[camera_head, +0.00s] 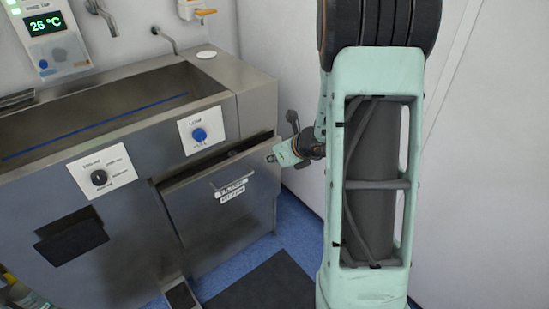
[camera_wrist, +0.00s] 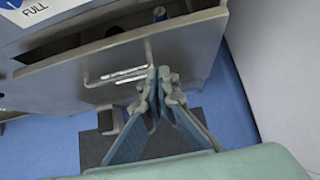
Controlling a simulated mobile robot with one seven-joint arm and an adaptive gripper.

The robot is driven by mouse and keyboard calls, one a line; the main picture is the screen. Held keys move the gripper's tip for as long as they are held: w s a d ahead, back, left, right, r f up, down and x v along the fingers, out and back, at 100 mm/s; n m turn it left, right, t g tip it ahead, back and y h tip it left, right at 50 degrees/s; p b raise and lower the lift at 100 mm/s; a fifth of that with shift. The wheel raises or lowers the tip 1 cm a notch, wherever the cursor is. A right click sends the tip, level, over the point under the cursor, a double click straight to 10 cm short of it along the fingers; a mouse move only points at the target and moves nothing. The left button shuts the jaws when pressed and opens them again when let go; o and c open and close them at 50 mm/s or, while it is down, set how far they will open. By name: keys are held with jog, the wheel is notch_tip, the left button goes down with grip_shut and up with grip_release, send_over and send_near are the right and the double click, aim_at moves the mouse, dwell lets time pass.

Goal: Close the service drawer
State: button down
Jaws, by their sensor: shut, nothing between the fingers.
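The service drawer (camera_head: 222,205) is the grey metal front at the right end of the steel sink unit. It stands partly open, with a dark gap along its top edge. Its bar handle (camera_head: 228,184) faces outward. In the wrist view the drawer front (camera_wrist: 60,85) spans the upper picture, and its handle (camera_wrist: 118,78) is just left of my fingertips. My gripper (camera_wrist: 158,78) is shut and empty, pointing at the drawer front near the handle's right end. I cannot tell whether it touches. In the head view it is by the drawer's upper right corner.
The sink unit (camera_head: 130,128) has a blue knob panel (camera_head: 203,129) above the drawer and a black knob panel (camera_head: 102,172) at left. A small bottle (camera_wrist: 159,13) shows behind the drawer front. A dark mat (camera_head: 262,284) lies on the blue floor. A white wall (camera_head: 490,180) stands at right.

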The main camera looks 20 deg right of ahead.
aim_at(251, 151)
jog(key=w+f, duration=0.1)
jog(key=w, duration=0.1)
jog(key=w+a+f, duration=0.1)
jog(key=w, duration=0.1)
jog(key=w+a+f, duration=0.1)
jog(key=w, duration=0.1)
jog(key=shift+w+f+b, duration=0.1)
jog(key=shift+f+b, duration=0.2)
jog(key=shift+w+a, duration=0.15)
jog(key=shift+w, duration=0.4)
jog(key=shift+w, duration=0.1)
jog(key=shift+w+a, duration=0.2)
jog(key=shift+w, duration=0.45)
jog(key=shift+w+a, duration=0.2)
jog(key=shift+w, duration=0.4)
jog(key=shift+s, duration=0.1)
